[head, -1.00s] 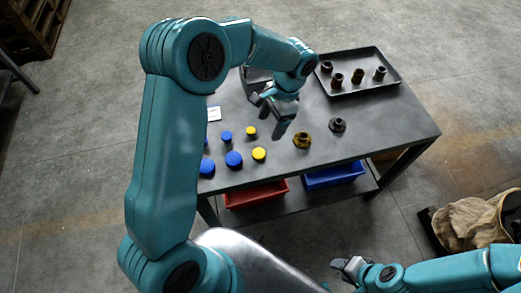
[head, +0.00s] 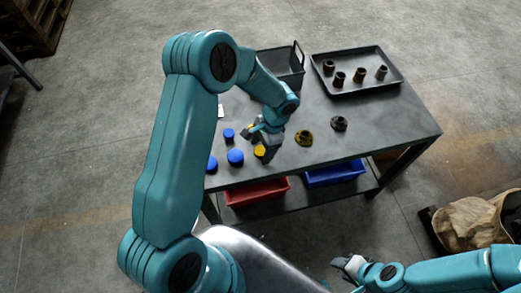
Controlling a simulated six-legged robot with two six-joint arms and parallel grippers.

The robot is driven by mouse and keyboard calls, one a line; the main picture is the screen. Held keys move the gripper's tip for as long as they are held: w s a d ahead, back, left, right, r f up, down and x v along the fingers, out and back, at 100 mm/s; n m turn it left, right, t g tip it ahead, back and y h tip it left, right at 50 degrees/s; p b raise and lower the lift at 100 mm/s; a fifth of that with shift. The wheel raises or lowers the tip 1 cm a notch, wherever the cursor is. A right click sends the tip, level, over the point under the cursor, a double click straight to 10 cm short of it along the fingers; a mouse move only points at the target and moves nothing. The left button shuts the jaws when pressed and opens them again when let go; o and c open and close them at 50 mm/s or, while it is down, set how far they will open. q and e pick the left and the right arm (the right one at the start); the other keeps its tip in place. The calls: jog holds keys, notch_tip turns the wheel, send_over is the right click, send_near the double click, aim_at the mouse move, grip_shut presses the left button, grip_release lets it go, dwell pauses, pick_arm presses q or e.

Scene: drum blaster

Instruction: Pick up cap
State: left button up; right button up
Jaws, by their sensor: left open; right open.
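Several caps lie on the dark table at its left side. A yellow cap (head: 260,151) lies at the front, right by the fingers of my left gripper (head: 263,144). The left gripper is open and points down; I cannot tell whether it touches the yellow cap. A second yellow cap is mostly hidden behind the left gripper. My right gripper (head: 348,268) is open and empty, low in front of the table.
A dark tray (head: 395,84) holding several fittings stands at the back right. Two flanged fittings (head: 304,138) (head: 339,124) stand right of the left gripper. A black basket (head: 284,68) is at the back. Red (head: 257,192) and blue (head: 334,175) bins sit on the lower shelf.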

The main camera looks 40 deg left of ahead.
pick_arm(q)
jog(key=c, duration=1.1)
jog(key=shift+c, duration=0.2)
jog(key=shift+r, duration=0.15)
